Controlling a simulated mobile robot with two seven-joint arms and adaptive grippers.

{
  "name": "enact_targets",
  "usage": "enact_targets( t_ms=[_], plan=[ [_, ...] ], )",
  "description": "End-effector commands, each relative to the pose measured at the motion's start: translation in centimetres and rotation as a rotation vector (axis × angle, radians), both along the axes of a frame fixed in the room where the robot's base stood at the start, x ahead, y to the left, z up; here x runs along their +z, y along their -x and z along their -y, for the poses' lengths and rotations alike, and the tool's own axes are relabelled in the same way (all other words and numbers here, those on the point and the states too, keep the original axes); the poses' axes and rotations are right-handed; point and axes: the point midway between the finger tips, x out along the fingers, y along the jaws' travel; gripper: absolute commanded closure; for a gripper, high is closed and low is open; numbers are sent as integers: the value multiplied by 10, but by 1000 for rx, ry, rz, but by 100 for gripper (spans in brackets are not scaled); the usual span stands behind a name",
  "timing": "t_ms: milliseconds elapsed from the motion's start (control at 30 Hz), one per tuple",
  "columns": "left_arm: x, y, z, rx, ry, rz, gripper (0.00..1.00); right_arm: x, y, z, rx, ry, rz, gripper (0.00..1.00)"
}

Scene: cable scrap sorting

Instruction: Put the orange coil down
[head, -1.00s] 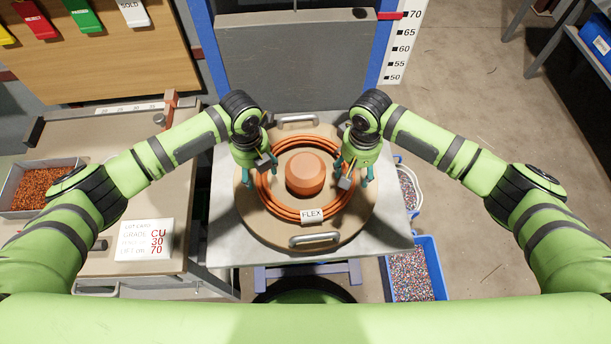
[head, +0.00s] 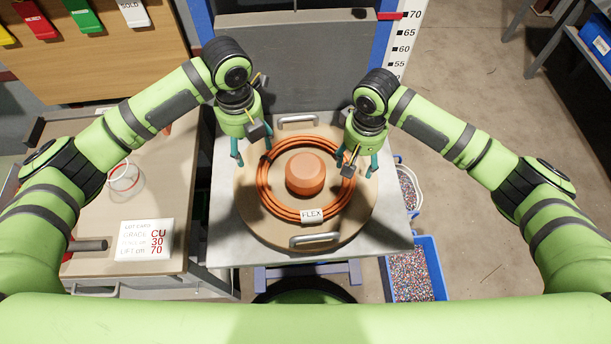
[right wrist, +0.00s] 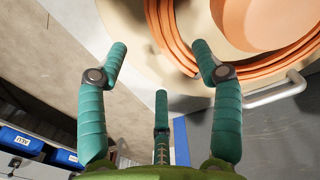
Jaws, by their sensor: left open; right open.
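The orange coil (head: 264,187) lies flat on a round wooden board (head: 290,235), looped around an orange-brown hub (head: 304,174). A white FLEX tag (head: 312,215) hangs on its front side. My left gripper (head: 254,150) is open and empty, raised above the board's back left edge, clear of the coil. My right gripper (head: 358,168) is open over the coil's right side in the head view. In the right wrist view its teal fingers (right wrist: 158,75) are spread with nothing between them, and the coil (right wrist: 172,40) shows beyond them.
The board has metal handles at back (head: 298,119) and front (head: 314,239) and sits on a grey table (head: 225,245). A lot card (head: 145,240) lies on the left bench. Blue bin (head: 432,262) and white bucket (head: 410,170) stand at right. A grey panel (head: 297,60) rises behind.

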Motion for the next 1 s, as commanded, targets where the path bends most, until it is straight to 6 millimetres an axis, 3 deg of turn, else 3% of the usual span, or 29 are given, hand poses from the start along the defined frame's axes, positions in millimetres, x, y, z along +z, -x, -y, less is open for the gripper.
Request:
enact_targets(
  t_ms=[200, 400, 1000],
  plan=[
    [0, 0, 0, 0, 0, 0, 34, 46, 0, 0, 1, -1, 3, 34],
    [-1, 0, 0, 0, 0, 0, 34, 68, 0, 0, 0, -1, 0, 34],
    [-1, 0, 0, 0, 1, 0, 34, 72, 0, 0, 0, 0, -1, 34]
  ],
)
